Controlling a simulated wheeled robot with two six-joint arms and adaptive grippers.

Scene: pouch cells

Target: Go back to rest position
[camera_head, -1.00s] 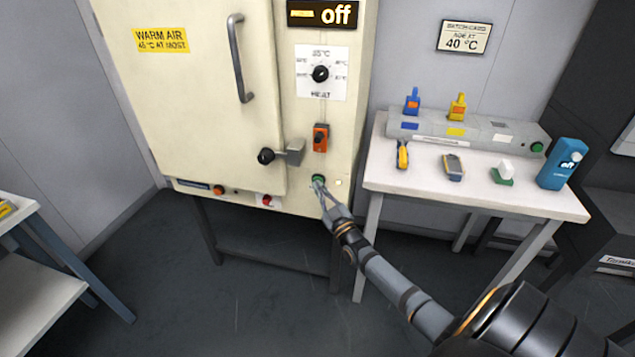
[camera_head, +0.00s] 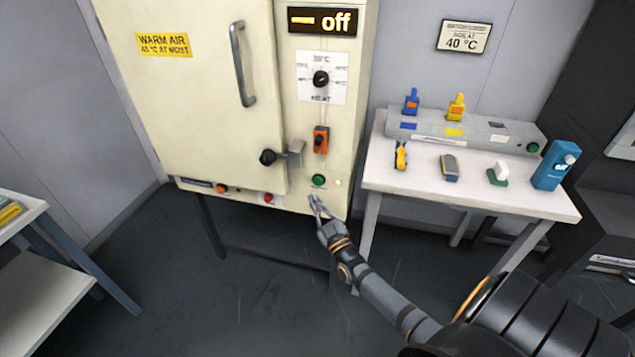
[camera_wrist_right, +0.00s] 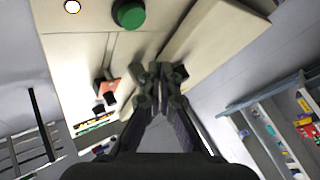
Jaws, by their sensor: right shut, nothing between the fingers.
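My right gripper (camera_head: 315,203) is shut and empty, a little below the green button (camera_head: 319,180) on the oven's front panel. In the right wrist view the closed fingertips (camera_wrist_right: 160,78) point at the cream panel, and the green button (camera_wrist_right: 129,14) shows at the top, apart from them. The oven (camera_head: 210,120) is a cream cabinet with its door closed. Its display (camera_head: 322,20) reads "off". My left gripper is not in view.
A white side table (camera_head: 500,195) at right bears a grey charger bar (camera_head: 470,130), a blue device (camera_head: 556,165) and small tools. Another white table (camera_head: 20,215) stands at left. The dark floor (camera_head: 220,300) is clear in the middle.

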